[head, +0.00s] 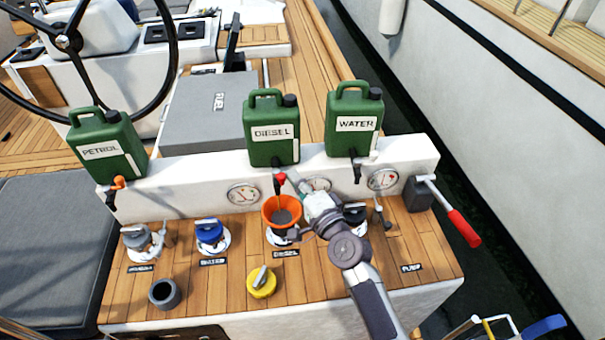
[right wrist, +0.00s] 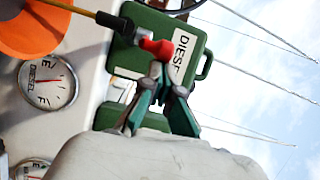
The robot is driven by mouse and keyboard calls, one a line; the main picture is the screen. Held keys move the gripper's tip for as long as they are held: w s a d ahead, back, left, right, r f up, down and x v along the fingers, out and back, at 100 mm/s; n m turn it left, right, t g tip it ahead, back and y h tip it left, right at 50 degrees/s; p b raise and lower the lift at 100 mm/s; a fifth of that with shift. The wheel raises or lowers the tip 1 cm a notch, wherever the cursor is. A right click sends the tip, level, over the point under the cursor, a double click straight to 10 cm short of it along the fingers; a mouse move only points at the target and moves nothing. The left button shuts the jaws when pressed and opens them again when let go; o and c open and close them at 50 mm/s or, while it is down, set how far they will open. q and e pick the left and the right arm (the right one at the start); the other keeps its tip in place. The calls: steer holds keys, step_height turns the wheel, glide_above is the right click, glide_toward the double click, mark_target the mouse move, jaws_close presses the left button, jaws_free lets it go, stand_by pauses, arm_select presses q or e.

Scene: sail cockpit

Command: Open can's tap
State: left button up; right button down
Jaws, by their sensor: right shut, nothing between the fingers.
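The green DIESEL can (head: 271,130) stands upright on the white ledge, between the PETROL can (head: 105,148) and the WATER can (head: 353,122). Its tap has a red handle (right wrist: 158,47) and a dark spout (right wrist: 112,22). A thin amber line, like a stream of liquid, runs from the spout to the orange funnel (head: 281,212) below; the funnel is also in the right wrist view (right wrist: 35,32). My right gripper (head: 292,181) is shut and empty, its fingertips right at the red handle; whether they touch is unclear. My left gripper is not in view.
Gauges (head: 243,194) line the ledge front. A blue cap (head: 209,231), a yellow cap (head: 261,281) and a dark cup (head: 164,293) are on the wooden deck. A red-handled lever (head: 464,228) sticks out at right. The front of the deck has bare room.

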mark_target(279, 180)
steer(key=shift+s+a, duration=0.6)
steer(key=shift+a, duration=0.15)
steer(key=shift+s+a+p, duration=0.15)
steer(key=shift+a+p, duration=0.2)
steer(key=shift+a, duration=0.1)
steer(key=shift+s+a, duration=0.1)
